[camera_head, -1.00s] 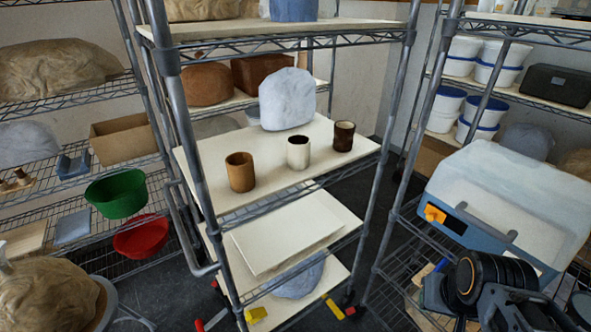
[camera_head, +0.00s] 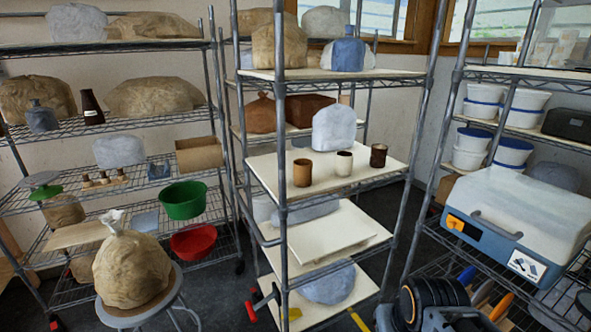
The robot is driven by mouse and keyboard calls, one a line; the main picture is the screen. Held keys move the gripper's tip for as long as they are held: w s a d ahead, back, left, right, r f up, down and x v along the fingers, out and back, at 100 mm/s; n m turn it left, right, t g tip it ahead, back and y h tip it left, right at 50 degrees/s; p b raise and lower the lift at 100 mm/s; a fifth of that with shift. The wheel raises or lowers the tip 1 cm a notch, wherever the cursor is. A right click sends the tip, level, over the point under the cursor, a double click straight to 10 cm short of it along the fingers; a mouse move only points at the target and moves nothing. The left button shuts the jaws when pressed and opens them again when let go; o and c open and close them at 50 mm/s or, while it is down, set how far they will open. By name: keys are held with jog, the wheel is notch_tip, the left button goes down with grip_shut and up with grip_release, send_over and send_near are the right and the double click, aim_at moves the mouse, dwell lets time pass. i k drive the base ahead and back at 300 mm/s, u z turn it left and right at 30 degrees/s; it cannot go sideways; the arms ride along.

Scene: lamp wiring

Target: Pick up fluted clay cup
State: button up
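Three small cups stand upright in a loose row on the middle board of the centre rack. The left one is a plain-looking tan-brown cup (camera_head: 302,173). The middle one is a whitish cup (camera_head: 344,164) with a dark inside. The right one is a dark brown cup (camera_head: 379,156), set farther back. They stand apart from one another. Fluting is too small to make out, so I cannot tell which is the fluted clay cup. My gripper's fingers are not in view.
The board (camera_head: 270,162) also holds a grey-white wrapped lump (camera_head: 334,128) behind the cups. Rack posts (camera_head: 281,130) stand in front at left and right. A blue-grey machine (camera_head: 520,215) is on the right rack. A wrapped bag (camera_head: 132,265) sits on a stool at front left.

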aim_at(344, 160)
jog(key=u, duration=0.65)
jog(key=i, duration=1)
